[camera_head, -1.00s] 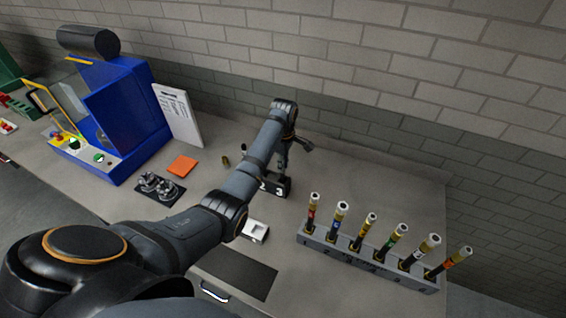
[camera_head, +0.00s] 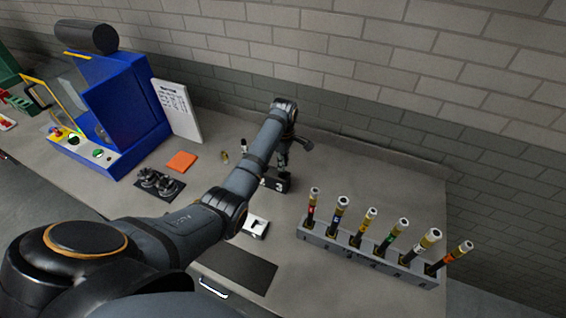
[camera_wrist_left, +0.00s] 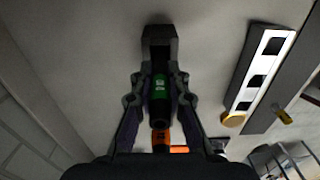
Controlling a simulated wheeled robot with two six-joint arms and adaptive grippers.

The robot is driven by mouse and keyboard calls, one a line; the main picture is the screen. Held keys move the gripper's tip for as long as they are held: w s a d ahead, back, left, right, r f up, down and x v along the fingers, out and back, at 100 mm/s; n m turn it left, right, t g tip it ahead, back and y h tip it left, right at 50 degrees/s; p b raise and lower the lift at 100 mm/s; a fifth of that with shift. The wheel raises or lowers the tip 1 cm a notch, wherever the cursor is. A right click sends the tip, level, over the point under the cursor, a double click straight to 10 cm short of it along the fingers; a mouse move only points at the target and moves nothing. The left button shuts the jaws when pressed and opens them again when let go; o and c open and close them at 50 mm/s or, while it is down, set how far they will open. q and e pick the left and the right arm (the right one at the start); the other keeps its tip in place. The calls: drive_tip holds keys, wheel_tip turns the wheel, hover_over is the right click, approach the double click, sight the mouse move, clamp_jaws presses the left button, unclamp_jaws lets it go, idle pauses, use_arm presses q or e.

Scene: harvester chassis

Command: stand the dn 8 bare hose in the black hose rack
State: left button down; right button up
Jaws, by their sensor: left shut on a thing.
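The black hose rack (camera_head: 280,184) stands on the bench with a white 3 on its face; my left forearm hides its left part. My left gripper (camera_head: 283,162) is just above and behind the rack, pointing down. In the left wrist view my left gripper (camera_wrist_left: 160,100) is shut on a dark hose (camera_wrist_left: 160,88) with a green label, taken as the dn 8 bare hose. An orange band shows near its lower end in that view. Whether the hose's foot is in a rack hole cannot be told. My right gripper is not in view.
A grey rack (camera_head: 366,261) with several brass-ended hoses stands at right. A blue machine (camera_head: 125,120), a white sheet (camera_head: 178,112), an orange square (camera_head: 181,161) and black fittings (camera_head: 158,182) are at left. A small brass piece (camera_head: 225,157) stands behind my forearm. The back-right bench is clear.

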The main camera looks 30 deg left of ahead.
use_arm(q)
drive_tip(key=c, duration=1.3)
unclamp_jaws()
drive_tip(key=shift+o, duration=0.2)
wheel_tip(320, 180, up, 7)
drive_tip(key=shift+r, duration=0.2)
